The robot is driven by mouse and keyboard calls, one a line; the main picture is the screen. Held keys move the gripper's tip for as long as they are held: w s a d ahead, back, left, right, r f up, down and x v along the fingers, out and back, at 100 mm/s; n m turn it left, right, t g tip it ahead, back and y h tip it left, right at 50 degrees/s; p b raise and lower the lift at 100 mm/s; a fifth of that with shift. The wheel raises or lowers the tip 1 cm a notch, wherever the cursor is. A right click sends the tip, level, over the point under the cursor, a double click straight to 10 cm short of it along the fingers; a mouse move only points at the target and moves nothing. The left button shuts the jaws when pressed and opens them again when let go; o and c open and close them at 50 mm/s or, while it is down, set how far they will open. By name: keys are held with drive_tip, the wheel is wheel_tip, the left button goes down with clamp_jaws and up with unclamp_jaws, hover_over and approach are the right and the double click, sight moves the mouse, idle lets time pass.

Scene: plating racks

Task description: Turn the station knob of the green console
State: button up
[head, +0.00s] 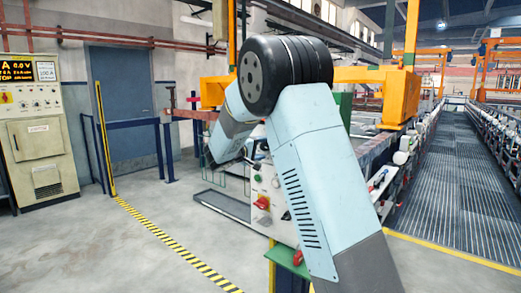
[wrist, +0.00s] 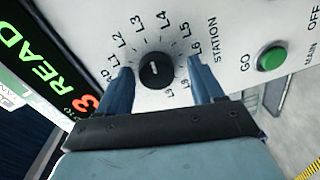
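The station knob (wrist: 157,70) is round and black with a short white mark, on a pale console panel (wrist: 228,22). Labels such as L1 to L6 ring it, with "STATION" printed to the right. The mark points roughly up in the wrist view, between L3 and L4 as best I can tell. My gripper (wrist: 160,74) is open, with one blue finger on each side of the knob and visible gaps. Contact cannot be judged. In the head view my arm hides the gripper tips and part of the console (head: 268,188); green metal (head: 290,259) shows below its panel.
A green GO button (wrist: 271,59) sits right of the knob. A red switch (head: 262,203) is on the console's front. Grey floor (head: 120,245) with a striped line (head: 178,247) lies open at left.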

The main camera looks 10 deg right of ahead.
drive_tip(key=shift+r, duration=0.1)
drive_tip(key=shift+s+a, duration=0.1)
drive_tip(key=shift+a, duration=0.15)
drive_tip(key=v, duration=1.3)
drive_tip(key=shift+s, duration=0.2)
